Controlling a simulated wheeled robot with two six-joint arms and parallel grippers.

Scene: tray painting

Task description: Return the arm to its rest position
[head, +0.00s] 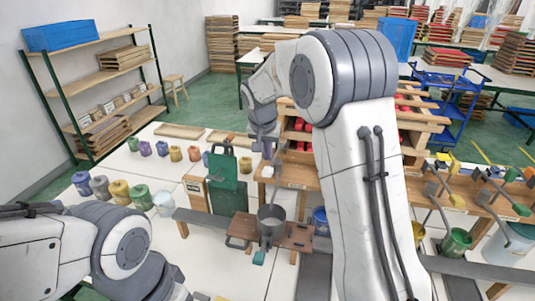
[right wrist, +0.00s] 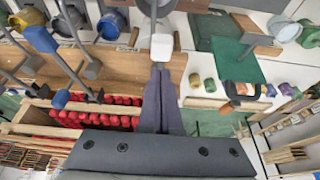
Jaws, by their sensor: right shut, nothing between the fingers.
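My right arm rises through the middle of the head view and bends left at the top. Its gripper (head: 272,158) hangs near the front edge of the wooden bench, above and behind a grey metal pot (head: 271,222). In the right wrist view the fingers (right wrist: 160,72) are together and empty. A white block-like piece (right wrist: 162,47) shows just past the fingertips; I cannot tell whether they touch it. My left arm shows at the lower left of the head view, with its gripper outside the picture.
The pot stands on a brown wooden board (head: 296,236). A green panel (head: 223,172) stands left of it. Several paint pots line the white table at left. Tools and a green bucket (head: 456,242) are at right. A shelf rack (head: 104,80) stands at far left.

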